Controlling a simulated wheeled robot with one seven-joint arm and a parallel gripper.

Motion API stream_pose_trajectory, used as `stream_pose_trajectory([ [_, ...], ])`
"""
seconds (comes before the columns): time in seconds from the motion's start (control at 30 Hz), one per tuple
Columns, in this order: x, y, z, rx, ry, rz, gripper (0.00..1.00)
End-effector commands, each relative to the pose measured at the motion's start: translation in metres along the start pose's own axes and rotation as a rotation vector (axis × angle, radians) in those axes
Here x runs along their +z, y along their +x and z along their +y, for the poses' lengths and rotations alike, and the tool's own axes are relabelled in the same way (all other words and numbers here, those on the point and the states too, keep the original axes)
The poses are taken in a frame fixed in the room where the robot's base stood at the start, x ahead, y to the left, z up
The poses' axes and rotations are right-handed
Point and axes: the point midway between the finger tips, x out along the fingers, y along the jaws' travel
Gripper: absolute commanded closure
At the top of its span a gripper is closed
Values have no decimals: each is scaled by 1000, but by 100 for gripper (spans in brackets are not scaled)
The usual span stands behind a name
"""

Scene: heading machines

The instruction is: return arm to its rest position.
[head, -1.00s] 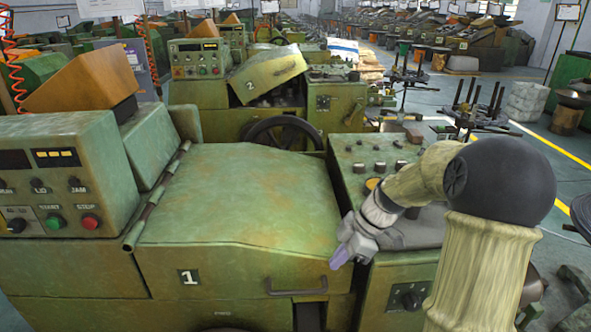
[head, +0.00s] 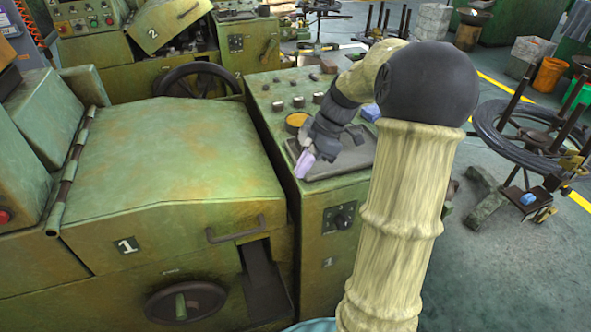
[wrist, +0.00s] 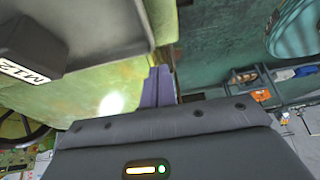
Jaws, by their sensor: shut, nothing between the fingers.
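My gripper (head: 304,163) is in the head view, right of the machine's closed lid and in front of the control panel's tray. Its purple fingers are together and hold nothing. In the wrist view the closed purple fingers (wrist: 158,86) show above the dark wrist housing. My arm, in a pale ribbed sleeve with a dark elbow, is bent in the right half of the head view and hides part of the panel.
Machine 1 has a green lid (head: 170,175) with a handle (head: 236,230) and a control panel (head: 290,95) beside it. A blue thing (head: 370,111) lies on the tray. A wire reel stand (head: 540,135) is at right. Machine 2 (head: 150,50) stands behind. Some floor (head: 490,270) is open at right.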

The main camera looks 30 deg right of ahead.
Motion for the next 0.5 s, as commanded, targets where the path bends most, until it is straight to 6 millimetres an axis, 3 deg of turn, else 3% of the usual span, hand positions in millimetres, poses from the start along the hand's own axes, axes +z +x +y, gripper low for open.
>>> stream_pose_trajectory([
  [0.5,-6,3,-3,-5,47,-24,100],
])
